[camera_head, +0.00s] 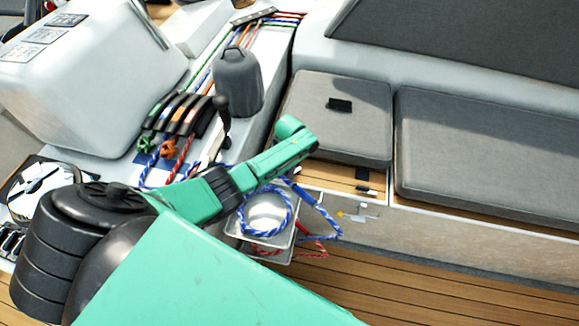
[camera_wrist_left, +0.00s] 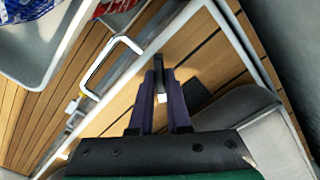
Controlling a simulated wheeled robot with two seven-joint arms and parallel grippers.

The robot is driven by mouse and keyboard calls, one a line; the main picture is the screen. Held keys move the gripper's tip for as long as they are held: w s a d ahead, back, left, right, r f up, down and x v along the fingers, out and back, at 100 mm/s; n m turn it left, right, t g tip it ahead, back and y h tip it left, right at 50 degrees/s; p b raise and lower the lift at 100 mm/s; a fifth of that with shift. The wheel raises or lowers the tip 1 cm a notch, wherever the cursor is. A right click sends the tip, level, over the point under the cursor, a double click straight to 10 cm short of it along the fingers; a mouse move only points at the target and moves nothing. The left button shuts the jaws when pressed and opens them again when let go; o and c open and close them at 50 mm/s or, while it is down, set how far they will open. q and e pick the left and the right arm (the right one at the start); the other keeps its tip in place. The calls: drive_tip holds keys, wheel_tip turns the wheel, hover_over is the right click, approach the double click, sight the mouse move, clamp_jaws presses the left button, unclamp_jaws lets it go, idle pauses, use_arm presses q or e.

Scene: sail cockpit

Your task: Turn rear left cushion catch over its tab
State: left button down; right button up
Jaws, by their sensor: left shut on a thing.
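My left gripper (camera_wrist_left: 160,78) shows in the wrist view with its two purple fingers shut on a small dark catch (camera_wrist_left: 159,63) above the wooden ledge. A small pale piece (camera_wrist_left: 162,98) shows between the fingers. A dark flat tab (camera_wrist_left: 195,89) lies just right of the fingers, by the grey cushion (camera_wrist_left: 245,110). In the head view my green arm and gripper body cover this catch. Another black catch (camera_head: 366,189) and dark tab (camera_head: 362,173) show on the ledge, in front of the left grey seat cushion (camera_head: 350,135). My right gripper is not in view.
A second cushion (camera_head: 490,150) lies to the right. A dark grey canister (camera_head: 238,82) stands behind my arm.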

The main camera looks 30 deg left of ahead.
use_arm(q)
drive_tip(key=n+p, duration=0.1)
drive_tip(key=n, duration=0.3)
drive_tip(key=shift+w+r+n, duration=0.1)
drive_tip(key=shift+n, duration=0.2)
drive_tip(key=shift+a+n+p, duration=0.1)
drive_tip(key=shift+n+p, duration=0.35)
drive_tip(key=shift+n, duration=1.25)
drive_tip(key=c, duration=0.9)
unclamp_jaws()
